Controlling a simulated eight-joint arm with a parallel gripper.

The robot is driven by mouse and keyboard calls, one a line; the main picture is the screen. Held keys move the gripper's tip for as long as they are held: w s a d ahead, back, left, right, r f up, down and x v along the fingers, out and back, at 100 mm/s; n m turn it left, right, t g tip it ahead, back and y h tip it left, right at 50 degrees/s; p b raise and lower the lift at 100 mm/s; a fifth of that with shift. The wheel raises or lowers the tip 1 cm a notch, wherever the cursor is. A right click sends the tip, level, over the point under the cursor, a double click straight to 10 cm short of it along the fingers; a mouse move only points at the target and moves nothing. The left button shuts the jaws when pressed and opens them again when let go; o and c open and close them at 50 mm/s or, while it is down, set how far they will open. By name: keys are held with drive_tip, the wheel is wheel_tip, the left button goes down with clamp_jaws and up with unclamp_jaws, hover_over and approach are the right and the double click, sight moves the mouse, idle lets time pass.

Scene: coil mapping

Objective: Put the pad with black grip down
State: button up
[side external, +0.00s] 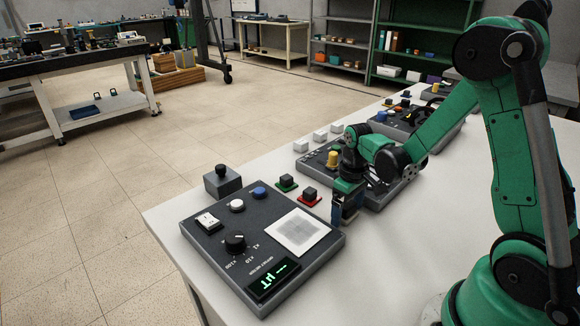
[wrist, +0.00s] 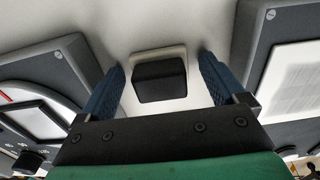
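A pad with a black grip (wrist: 160,80) is in the wrist view, its pale pad edge (wrist: 158,52) showing on the white table. It lies between the two blue fingers of my gripper (wrist: 161,66), with a gap on each side. My gripper is open and holds nothing. In the side view my gripper (side external: 346,215) points down, low beside the measuring console (side external: 262,238). The pad between its fingers cannot be made out there. A green pad with a black grip (side external: 287,183) and a red pad with a black grip (side external: 309,197) sit in line with the gripper.
A grey block with a black knob (side external: 222,182) stands behind the console. A second console (side external: 372,193) lies just right of my gripper. Several white blocks (side external: 320,136) sit along the table's far edge. The white table (side external: 172,215) is bare at its left corner.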

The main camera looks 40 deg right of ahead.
sight(348, 205)
idle(0.3)
wheel_tip(348, 205, up, 12)
drive_tip(key=s+a+r+t, duration=0.1)
drive_tip(key=s+a+t, duration=0.1)
drive_tip(key=a+t, duration=0.5)
drive_tip(key=a, duration=0.4)
drive_tip(key=shift+s+a+r, duration=0.2)
drive_tip(key=shift+s+r, duration=0.1)
drive_tip(key=shift+o, duration=0.3)
drive_tip(key=shift+d, duration=0.1)
idle(0.5)
